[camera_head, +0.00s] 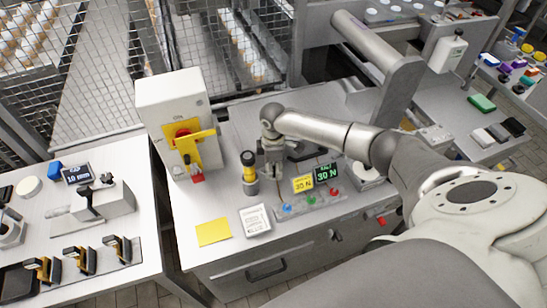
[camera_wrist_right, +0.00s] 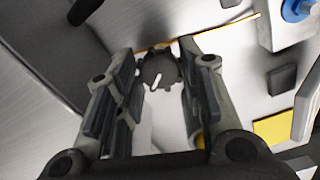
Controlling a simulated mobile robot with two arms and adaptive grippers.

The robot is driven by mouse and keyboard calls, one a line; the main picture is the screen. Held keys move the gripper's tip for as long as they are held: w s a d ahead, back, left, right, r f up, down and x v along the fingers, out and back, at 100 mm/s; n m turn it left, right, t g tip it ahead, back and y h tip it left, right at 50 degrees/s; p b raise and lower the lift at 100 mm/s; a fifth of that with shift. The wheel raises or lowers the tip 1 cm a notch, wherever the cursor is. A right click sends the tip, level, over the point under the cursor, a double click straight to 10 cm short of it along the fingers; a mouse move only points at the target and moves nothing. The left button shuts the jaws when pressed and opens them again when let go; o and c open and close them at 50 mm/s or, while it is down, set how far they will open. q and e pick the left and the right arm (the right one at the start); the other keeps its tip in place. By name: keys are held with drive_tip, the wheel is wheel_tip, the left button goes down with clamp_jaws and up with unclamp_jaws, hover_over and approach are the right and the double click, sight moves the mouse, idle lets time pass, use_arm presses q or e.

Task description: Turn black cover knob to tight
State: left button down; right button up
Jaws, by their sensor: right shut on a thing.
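My right gripper (camera_head: 272,170) points down over the middle table in the head view. In the right wrist view its two fingers (camera_wrist_right: 160,80) stand on either side of a round dark knob with a notched rim and a short white line on its face (camera_wrist_right: 157,70). The gripper is shut on this knob. The white line slants a little from upright in that view. In the head view the gripper hides the knob. My left gripper is in neither view.
A black-and-yellow cylinder (camera_head: 249,170) stands close left of the gripper. A white box with a yellow-and-red switch (camera_head: 180,120) stands back left. A yellow sheet (camera_head: 213,232) lies in front.

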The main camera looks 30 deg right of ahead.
drive_tip(key=m+p, duration=0.3)
drive_tip(key=m, duration=0.1)
drive_tip(key=shift+r, duration=0.15)
drive_tip(key=shift+m+p, duration=0.95)
drive_tip(key=shift+m, duration=0.85)
drive_tip(key=shift+w+m, duration=0.1)
drive_tip(key=shift+m, duration=0.2)
drive_tip(key=o, duration=0.8)
